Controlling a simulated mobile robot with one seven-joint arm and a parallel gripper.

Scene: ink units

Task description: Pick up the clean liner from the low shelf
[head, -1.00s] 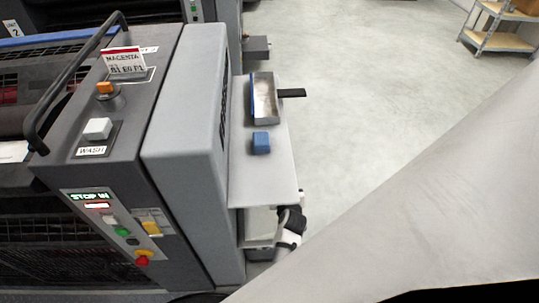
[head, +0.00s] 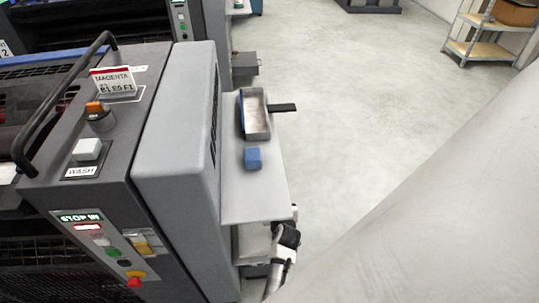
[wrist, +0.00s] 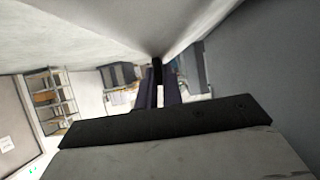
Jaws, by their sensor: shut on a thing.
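The clean liner (head: 251,243) looks like the pale, shallow piece under the side shelf in the head view, partly hidden by the shelf above. My gripper (head: 286,237) is at its right end, just below the shelf's front corner, and is shut on it. In the wrist view my gripper's dark fingers (wrist: 158,75) are close together at the centre. Pale surfaces fill the top there, and I cannot tell which of them is the liner.
The side shelf (head: 265,200) holds a blue block (head: 253,158) and a metal tray (head: 256,116) with a dark handle sticking out right. The grey press unit (head: 178,125) stands close on the left. Open floor (head: 350,80) lies right, with a rack (head: 490,38) far off.

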